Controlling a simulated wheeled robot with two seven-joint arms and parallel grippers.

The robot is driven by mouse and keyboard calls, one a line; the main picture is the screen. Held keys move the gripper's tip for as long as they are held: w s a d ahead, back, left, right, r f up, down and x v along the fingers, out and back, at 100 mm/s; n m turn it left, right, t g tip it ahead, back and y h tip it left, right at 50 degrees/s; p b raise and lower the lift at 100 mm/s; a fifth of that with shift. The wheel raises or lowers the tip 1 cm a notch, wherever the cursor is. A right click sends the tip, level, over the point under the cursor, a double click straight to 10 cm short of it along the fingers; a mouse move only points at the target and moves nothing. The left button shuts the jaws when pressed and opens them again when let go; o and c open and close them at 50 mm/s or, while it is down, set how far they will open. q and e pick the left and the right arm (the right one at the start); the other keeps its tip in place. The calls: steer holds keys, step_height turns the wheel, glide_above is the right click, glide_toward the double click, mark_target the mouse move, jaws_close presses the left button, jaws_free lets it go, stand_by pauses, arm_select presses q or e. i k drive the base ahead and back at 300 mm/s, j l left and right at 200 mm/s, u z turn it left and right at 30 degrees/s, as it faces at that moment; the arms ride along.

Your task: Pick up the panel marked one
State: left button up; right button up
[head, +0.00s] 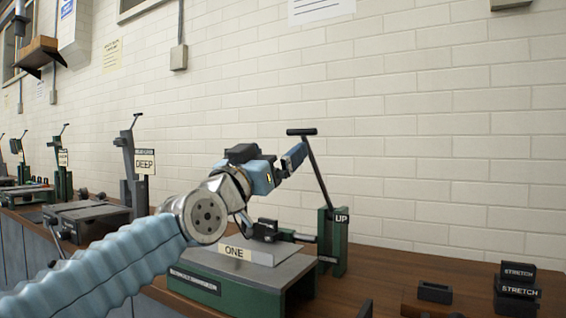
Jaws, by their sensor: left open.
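The panel marked ONE (236,254) is a pale grey piece with a cream label. It rests on the grey bed of a green machine (230,290) on the wooden bench, and my left arm covers part of its left side. My left gripper (284,165) is open, raised above and behind the panel, near the machine's tall lever. It is apart from the panel, and nothing shows between its fingers. My right gripper is not in view.
The dark lever (315,170) rises from a green post marked UP (340,218). Black blocks marked STRETCH (517,288) and a small dark tray (435,292) stand at the right. A machine marked DEEP (145,162) stands at the left. A brick wall closes the back.

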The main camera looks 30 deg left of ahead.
mark_target(271, 255)
steer(key=k, duration=1)
